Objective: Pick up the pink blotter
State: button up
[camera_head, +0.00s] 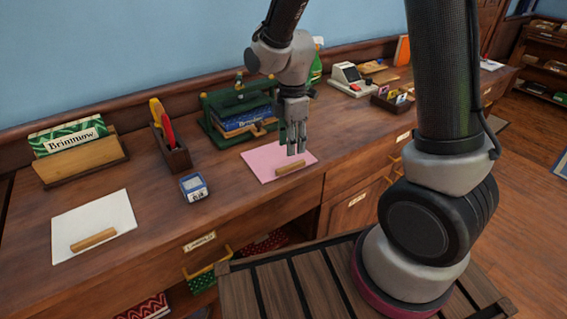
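The pink blotter (262,164) lies flat on the wooden counter, right of the middle of its left stretch and close to the front edge. A short light-wood bar (290,168) lies on its front part. My gripper (296,151) points down over the back right part of the blotter and hides a little of it. The fingertips look close above the pink surface, but I cannot tell whether they touch it. The fingers appear near each other with nothing seen between them; how far apart they are is unclear.
A white blotter (95,217) with a similar bar lies at left. A card machine (350,80) and small tray (392,103) stand right.

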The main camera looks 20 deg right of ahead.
aim_at(291, 165)
jog(key=shift+w+n, duration=0.2)
jog(key=shift+n, duration=0.4)
jog(key=shift+f, duration=0.2)
notch_tip(291, 165, down, 7)
jog(key=shift+f, duration=0.2)
grip_shut()
